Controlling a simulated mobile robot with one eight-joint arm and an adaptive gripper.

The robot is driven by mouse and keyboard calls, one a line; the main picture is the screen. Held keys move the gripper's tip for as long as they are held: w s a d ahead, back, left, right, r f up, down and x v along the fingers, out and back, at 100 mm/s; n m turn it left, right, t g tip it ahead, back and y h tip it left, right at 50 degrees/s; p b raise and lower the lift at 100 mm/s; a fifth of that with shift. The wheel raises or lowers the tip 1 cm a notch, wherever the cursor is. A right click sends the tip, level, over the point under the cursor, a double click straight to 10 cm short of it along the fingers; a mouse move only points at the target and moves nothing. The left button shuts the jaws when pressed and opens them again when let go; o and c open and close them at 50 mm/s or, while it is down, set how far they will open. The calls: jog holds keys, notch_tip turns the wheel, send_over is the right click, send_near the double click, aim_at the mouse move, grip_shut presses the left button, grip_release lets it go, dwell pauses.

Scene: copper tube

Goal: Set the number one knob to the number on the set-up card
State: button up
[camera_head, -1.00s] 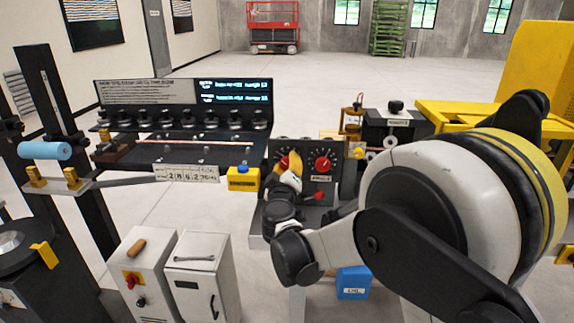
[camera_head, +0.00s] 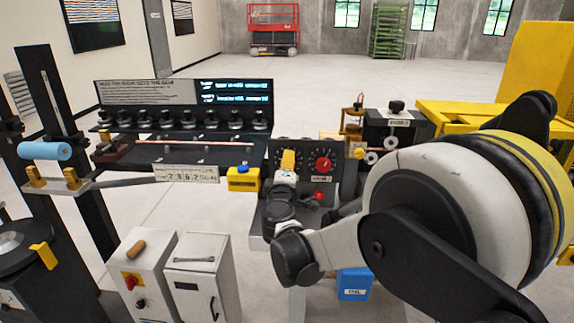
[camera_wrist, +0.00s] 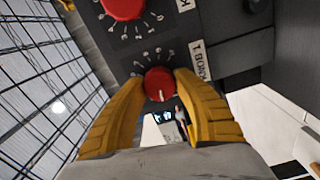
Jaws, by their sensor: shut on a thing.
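The set-up card (camera_head: 187,173), a white strip with handwritten numbers, hangs at the front of the long black bench; its digits are too small to read surely. A dark panel carries two red knobs. My gripper (camera_head: 288,160) is at the left one and hides it in the head view. In the wrist view my gripper (camera_wrist: 160,86) has its yellow fingers shut on the number one knob (camera_wrist: 159,84), one on each side. The knob's white mark points down in that picture. Its dial numbers and the label (camera_wrist: 200,60) show partly. The other red knob (camera_head: 324,163) is free.
A smaller red knob or button (camera_head: 319,195) sits low on the panel. A yellow box with a blue button (camera_head: 243,179) stands left of the panel. A blue bin (camera_head: 354,284) is below. A black machine (camera_head: 395,125) stands to the right behind.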

dwell(0.4)
jog(key=o, duration=1.2)
jog(key=shift+c, duration=0.2)
jog(key=s, duration=1.2)
jog(key=shift+a, duration=0.2)
